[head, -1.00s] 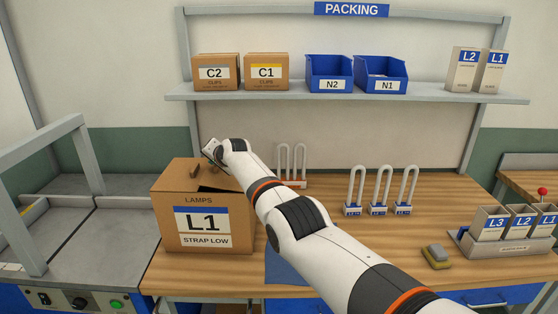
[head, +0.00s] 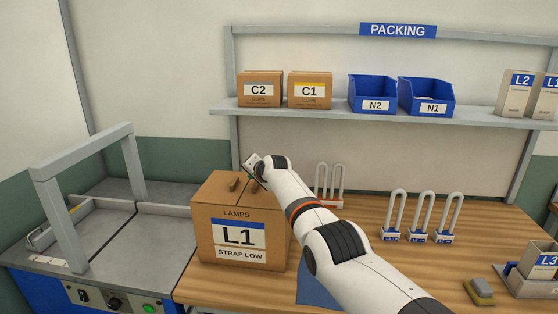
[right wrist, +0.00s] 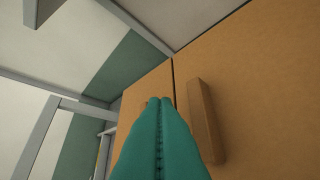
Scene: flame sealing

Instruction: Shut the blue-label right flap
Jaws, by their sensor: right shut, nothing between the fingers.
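The brown carton L1 (head: 243,254) stands on the bench, with a blue-banded label on its front. Its top flaps look flat, and a thin dark seam runs between them in the right wrist view. A brown block handle (head: 234,184) stands on the left part of the top. The right wrist view shows one block handle (right wrist: 205,118) beside my fingers and a bit of another past the fingertips. My right gripper (head: 251,161) is shut and empty at the carton's top; its teal fingers (right wrist: 155,102) show from the wrist. My forearm hides the carton's right side. My left gripper is out of view.
A grey machine with a frame (head: 130,165) stands left of the carton. White U-shaped loops (head: 420,218) stand on the bench to the right. The shelf (head: 345,112) above holds cartons C2 and C1 and blue bins. Bench right of my arm is partly clear.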

